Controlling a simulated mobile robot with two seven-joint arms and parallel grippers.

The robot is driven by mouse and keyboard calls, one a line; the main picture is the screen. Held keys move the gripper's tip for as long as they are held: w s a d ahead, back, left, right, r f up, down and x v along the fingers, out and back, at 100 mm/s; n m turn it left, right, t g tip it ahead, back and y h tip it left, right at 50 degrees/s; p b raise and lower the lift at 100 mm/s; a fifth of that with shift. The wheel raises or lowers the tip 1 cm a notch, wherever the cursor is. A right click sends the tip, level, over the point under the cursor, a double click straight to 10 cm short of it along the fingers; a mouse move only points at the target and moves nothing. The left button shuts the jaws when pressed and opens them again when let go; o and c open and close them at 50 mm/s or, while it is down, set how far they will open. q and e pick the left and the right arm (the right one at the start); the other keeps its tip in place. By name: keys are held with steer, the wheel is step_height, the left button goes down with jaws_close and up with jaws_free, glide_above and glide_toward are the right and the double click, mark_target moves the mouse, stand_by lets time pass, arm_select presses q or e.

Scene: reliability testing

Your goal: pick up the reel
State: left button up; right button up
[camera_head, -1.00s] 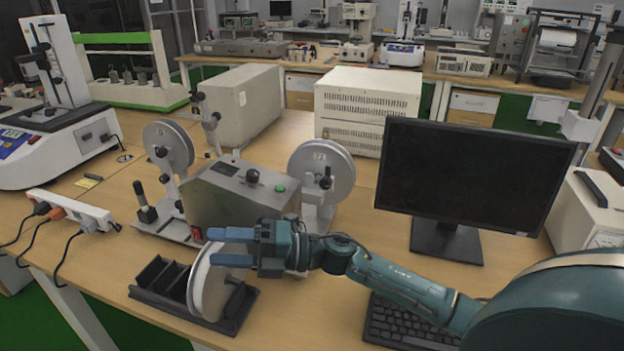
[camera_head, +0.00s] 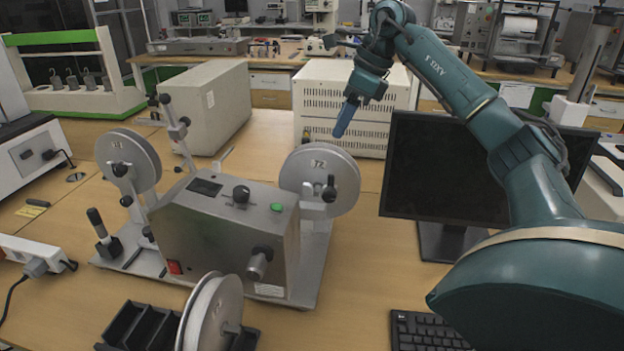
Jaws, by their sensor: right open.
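A white and grey reel (camera_head: 208,315) stands upright in a black slotted holder (camera_head: 130,326) at the bottom of the head view, partly cut off by the frame edge. Two more reels sit on a grey winding machine (camera_head: 225,229): a left reel (camera_head: 131,158) and a right reel (camera_head: 325,172). My right gripper (camera_head: 344,119) is raised above and slightly behind the right reel, its blue fingers pointing down. It is open and empty; the fingers overlap from this angle. It is apart from every reel. My left gripper is not in view.
A black monitor (camera_head: 447,171) stands at the right, partly behind my right arm, with a keyboard (camera_head: 425,331) in front. Beige boxes (camera_head: 312,101) stand behind the machine. A white power strip (camera_head: 36,250) lies at the left. Table space right of the machine is clear.

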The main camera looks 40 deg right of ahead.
mark_target(317, 161)
steer(key=x, duration=1)
steer(key=shift+w+a+f, duration=0.15)
steer(key=shift+w+a, duration=0.2)
steer(key=shift+a, duration=0.1)
steer(key=shift+w+f, duration=0.15)
steer(key=shift+f, duration=0.3)
steer(key=shift+c, duration=0.5)
jaws_close()
steer(key=shift+r, duration=0.1)
